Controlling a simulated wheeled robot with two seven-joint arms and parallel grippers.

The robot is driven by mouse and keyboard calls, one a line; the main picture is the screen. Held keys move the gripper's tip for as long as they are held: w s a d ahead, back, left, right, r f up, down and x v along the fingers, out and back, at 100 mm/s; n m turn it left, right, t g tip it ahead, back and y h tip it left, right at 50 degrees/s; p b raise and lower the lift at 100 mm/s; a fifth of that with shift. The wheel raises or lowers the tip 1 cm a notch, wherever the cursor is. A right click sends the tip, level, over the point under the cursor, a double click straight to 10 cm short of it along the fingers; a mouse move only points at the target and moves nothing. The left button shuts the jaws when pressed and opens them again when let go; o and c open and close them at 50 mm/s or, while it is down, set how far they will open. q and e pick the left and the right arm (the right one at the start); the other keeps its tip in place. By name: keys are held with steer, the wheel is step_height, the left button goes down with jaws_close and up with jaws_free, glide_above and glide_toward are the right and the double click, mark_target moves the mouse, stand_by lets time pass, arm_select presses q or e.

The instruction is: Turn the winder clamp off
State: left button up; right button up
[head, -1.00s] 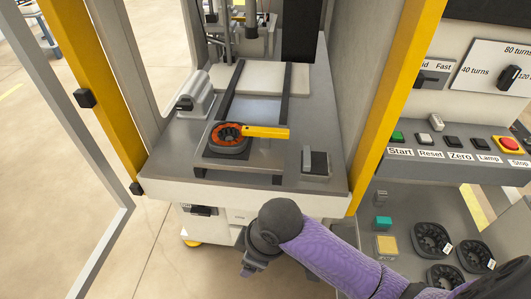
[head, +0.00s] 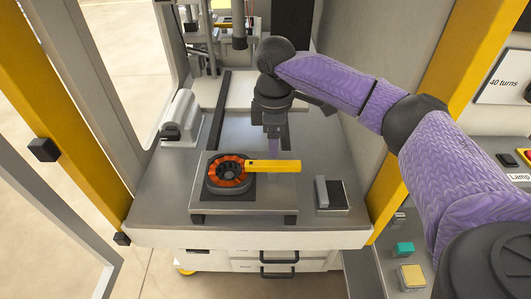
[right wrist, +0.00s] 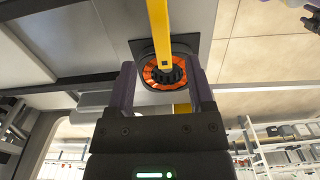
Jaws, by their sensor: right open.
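A yellow clamp bar (head: 272,166) lies across a round part with orange windings and a black core (head: 229,175), on the winder's fixture plate. My right gripper (head: 273,150) points down just behind the bar in the head view. In the right wrist view its two fingers (right wrist: 162,75) are apart and empty, with the yellow bar (right wrist: 159,30) and the orange ring (right wrist: 152,72) seen beyond and between them. I cannot tell whether a finger touches the bar. My left gripper is not in view.
A small grey lever block on a dark pad (head: 328,192) sits right of the fixture. A grey cylinder unit (head: 181,118) stands at the left. Yellow posts (head: 425,110) flank the cell. A control panel (head: 502,85) is at the right.

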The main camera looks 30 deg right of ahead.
mark_target(273, 163)
step_height(273, 163, down, 6)
steer(key=shift+f+b, duration=0.1)
steer(key=shift+b, duration=0.65)
steer(key=shift+s+f, duration=0.15)
steer(key=shift+f, duration=0.2)
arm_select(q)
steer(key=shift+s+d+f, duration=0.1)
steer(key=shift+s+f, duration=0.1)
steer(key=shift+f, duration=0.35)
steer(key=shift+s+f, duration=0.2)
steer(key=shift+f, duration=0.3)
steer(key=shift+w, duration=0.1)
arm_select(e)
jaws_close()
